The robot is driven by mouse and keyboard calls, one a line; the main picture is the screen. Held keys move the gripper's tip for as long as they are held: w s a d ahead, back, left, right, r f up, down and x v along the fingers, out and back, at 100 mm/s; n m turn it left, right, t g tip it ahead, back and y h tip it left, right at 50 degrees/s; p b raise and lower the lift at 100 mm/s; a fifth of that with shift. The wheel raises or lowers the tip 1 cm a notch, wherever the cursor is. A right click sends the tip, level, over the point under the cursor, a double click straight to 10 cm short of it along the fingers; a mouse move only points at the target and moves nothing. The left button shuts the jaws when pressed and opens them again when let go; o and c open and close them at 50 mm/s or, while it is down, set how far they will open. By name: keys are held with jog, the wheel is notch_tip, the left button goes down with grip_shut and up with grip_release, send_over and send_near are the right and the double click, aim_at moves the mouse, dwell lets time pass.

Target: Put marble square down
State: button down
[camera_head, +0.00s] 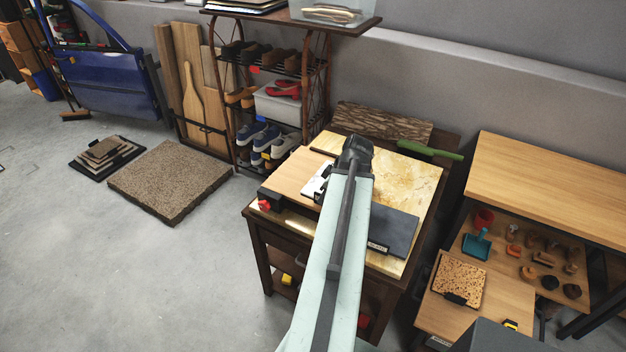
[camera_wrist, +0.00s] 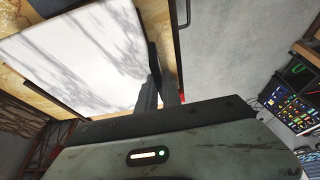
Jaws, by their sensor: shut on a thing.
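The marble square is a white slab with grey streaks and fills the upper left of the wrist view (camera_wrist: 75,55). In the head view, a small white part of the marble square (camera_head: 314,182) shows left of my arm, and my arm hides the rest. My gripper (camera_wrist: 161,65) has its dark fingers at the slab's right edge and is shut on it. The slab is over the small dark wooden table (camera_head: 256,226); I cannot tell whether it touches the top. My gripper's fingers are hidden in the head view.
The tabletop holds a tan wooden board (camera_head: 298,172), a dark grey slab (camera_head: 389,229), a bark-patterned block (camera_head: 383,122) and a green-handled object (camera_head: 430,150). A shoe rack (camera_head: 318,85) stands behind left, a wooden workbench (camera_head: 560,185) right.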

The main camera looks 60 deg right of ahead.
jog(key=w+d, duration=0.2)
jog(key=w, duration=0.1)
jog(key=w+d, duration=0.2)
jog(key=w, duration=0.2)
jog(key=w+d+f+b, duration=0.1)
jog(key=w+d, duration=0.1)
jog(key=w, duration=0.1)
jog(key=shift+w+d+f, duration=0.1)
jog(key=shift+w+d, duration=0.2)
jog(key=shift+w, duration=0.1)
jog(key=b+x, duration=0.4)
jog(key=shift+s+d+f, duration=0.15)
jog(key=shift+s+d, duration=0.15)
jog(key=c, duration=1.5)
grip_release()
jog(key=p+v, duration=1.1)
jog(key=v, duration=0.1)
jog(key=shift+r+p, duration=0.35)
jog(key=shift+p, duration=0.05)
jog(key=shift+f, duration=0.15)
